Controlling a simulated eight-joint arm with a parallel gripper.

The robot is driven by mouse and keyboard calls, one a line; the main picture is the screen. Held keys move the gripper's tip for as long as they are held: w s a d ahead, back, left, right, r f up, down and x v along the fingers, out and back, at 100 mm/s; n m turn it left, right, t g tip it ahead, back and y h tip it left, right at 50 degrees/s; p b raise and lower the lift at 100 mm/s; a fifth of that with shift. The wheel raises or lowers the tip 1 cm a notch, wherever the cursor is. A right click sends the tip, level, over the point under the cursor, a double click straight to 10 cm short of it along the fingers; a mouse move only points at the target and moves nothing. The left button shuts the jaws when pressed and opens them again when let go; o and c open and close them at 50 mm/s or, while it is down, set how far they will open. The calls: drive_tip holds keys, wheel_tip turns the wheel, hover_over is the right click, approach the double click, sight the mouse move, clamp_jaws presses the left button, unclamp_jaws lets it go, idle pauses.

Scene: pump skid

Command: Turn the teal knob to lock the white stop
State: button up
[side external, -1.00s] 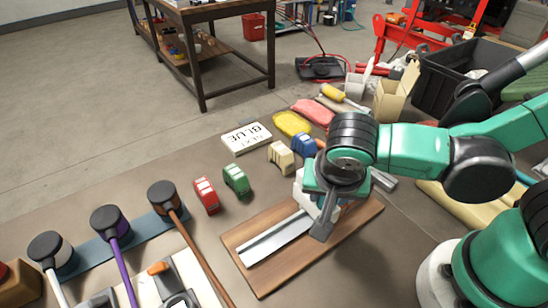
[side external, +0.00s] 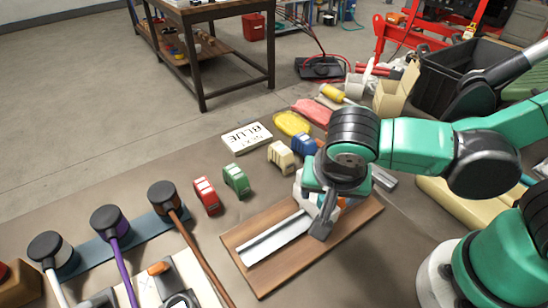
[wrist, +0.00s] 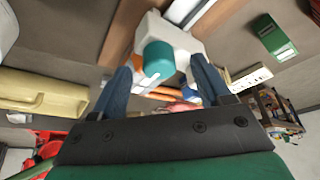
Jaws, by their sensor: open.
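The teal knob (wrist: 158,60) sits on the white stop (wrist: 186,40) in the wrist view. A pale bar or mark shows on the knob's near face. My gripper (wrist: 160,66) is open, with one blue finger on each side of the knob and a visible gap to both. In the side view my gripper (side external: 322,222) is over the white stop (side external: 302,186), which is mostly hidden behind it; the knob is hidden there. The stop is at the right end of a metal rail (side external: 272,242) on a wooden board (side external: 262,284).
Black-capped posts with cables (side external: 162,197) are at the left.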

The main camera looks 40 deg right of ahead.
drive_tip(key=shift+v, duration=2.4)
drive_tip(key=w+d+n, duration=0.1)
drive_tip(key=d+n+y, duration=0.1)
drive_tip(key=w+d+n+y, duration=0.1)
drive_tip(key=d, duration=0.1)
drive_tip(key=shift+w+n+t, duration=0.3)
drive_tip(key=w+d+n+t, duration=0.1)
drive_tip(key=d, duration=0.1)
drive_tip(key=w+d+r+n+t, duration=0.1)
drive_tip(key=d+n, duration=0.1)
drive_tip(key=d+n+t+y, duration=0.1)
drive_tip(key=d, duration=0.1)
drive_tip(key=shift+w+d+r+n, duration=0.15)
drive_tip(key=shift+w+d+n, duration=0.05)
drive_tip(key=shift+w+n, duration=0.2)
drive_tip(key=shift+w+d+r+n, duration=0.15)
drive_tip(key=shift+d+n, duration=0.15)
drive_tip(key=shift+d, duration=0.1)
